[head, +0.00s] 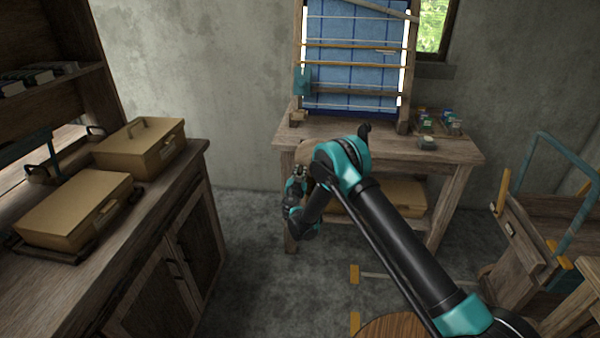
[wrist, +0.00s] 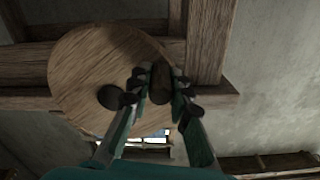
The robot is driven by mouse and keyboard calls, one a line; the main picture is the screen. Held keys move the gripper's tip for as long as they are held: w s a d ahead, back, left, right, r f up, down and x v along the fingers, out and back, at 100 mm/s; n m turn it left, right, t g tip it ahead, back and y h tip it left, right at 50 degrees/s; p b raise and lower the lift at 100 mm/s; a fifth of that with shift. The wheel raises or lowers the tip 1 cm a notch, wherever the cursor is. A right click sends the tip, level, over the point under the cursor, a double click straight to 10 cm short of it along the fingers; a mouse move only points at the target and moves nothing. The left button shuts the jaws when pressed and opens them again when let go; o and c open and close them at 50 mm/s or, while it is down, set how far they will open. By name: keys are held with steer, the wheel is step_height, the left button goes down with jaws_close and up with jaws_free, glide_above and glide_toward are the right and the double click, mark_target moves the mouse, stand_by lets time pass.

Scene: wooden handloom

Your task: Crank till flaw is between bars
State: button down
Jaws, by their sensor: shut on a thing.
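The blue cloth (head: 350,85) is stretched on an upright wooden frame on the bench, with several horizontal bars across it. A small pale streak (head: 385,51) shows near the right, just below an upper wooden bar (head: 345,45) and above a lower one (head: 340,67); I cannot tell if it is the flaw. In the wrist view, a round wooden crank disc (wrist: 85,65) carries a dark upright handle (wrist: 161,75) near its edge and a dark knob (wrist: 115,97). My gripper (wrist: 160,86) is shut on the handle. In the head view my gripper (head: 298,177) is low at the bench's left front; my arm mostly hides the disc.
The wooden bench (head: 440,150) carries small jars (head: 450,122) at right. A cabinet (head: 160,235) with tan boxes (head: 75,208) stands at left. A wooden stand (head: 525,240) with a teal frame is at right. Grey floor lies open between cabinet and bench.

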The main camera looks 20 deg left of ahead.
mark_target(299, 156)
steer(key=shift+s+a+r+m, duration=0.1)
steer(key=shift+a+r+m, duration=0.1)
steer(key=shift+r+m, duration=0.4)
steer(key=shift+a+r+m, duration=0.2)
steer(key=shift+r+m, duration=0.2)
steer(key=shift+m, duration=0.4)
steer(key=r+m, duration=0.2)
steer(key=shift+a+m, duration=0.15)
steer(key=shift+m, duration=0.25)
steer(key=shift+r, duration=0.6)
steer(key=c, duration=1.4)
jaws_free()
